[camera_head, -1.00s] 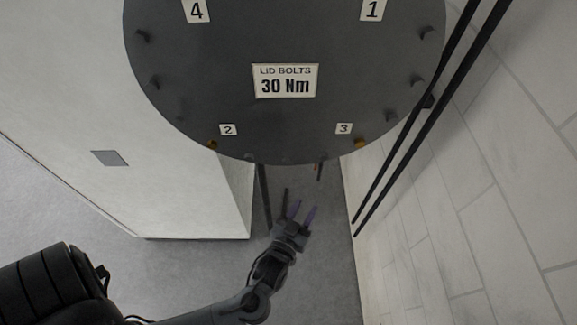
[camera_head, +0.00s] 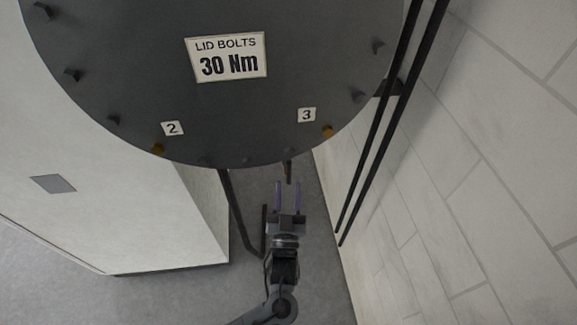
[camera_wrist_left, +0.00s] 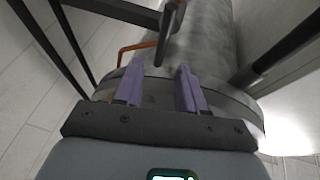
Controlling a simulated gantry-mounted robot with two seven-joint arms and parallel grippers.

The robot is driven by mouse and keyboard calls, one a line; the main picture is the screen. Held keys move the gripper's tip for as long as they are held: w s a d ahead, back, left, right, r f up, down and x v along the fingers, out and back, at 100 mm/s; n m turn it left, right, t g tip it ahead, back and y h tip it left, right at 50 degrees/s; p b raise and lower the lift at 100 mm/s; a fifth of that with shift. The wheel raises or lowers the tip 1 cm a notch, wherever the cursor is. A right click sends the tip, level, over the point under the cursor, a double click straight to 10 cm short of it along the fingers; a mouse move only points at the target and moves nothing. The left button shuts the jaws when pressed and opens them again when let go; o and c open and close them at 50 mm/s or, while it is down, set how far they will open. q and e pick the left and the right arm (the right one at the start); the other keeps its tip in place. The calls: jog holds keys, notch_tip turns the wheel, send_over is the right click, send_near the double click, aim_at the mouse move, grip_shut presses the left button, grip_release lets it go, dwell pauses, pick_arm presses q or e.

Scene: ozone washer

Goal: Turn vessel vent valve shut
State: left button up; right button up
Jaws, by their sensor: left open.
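The vessel's round dark lid (camera_head: 215,115) fills the top of the head view. Below its lower edge a small dark part with an orange bit (camera_head: 288,172) shows, perhaps the vent valve. My left gripper (camera_head: 288,184) is open and empty just below it, its purple fingers pointing toward the vessel. In the left wrist view, a dark bar with a rounded end (camera_wrist_left: 172,18) and a bent orange rod (camera_wrist_left: 136,48) lie beyond the open fingers (camera_wrist_left: 157,68), in front of the grey vessel body (camera_wrist_left: 208,45). The fingers appear apart from them. My right gripper is out of view.
A white cabinet (camera_head: 130,215) stands at the left. Dark vertical pipes (camera_head: 385,120) run along the tiled wall (camera_head: 480,180) at the right. A dark leg (camera_head: 236,215) stands beside my left gripper. Grey floor (camera_head: 325,265) shows between cabinet and wall.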

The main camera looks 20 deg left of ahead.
aim_at(289, 170)
pick_arm(q)
jog(key=p+x, duration=0.1)
jog(key=x, duration=0.5)
jog(key=shift+w+a, duration=0.1)
jog(key=shift+w, duration=0.25)
jog(key=shift+r, duration=0.1)
grip_shut()
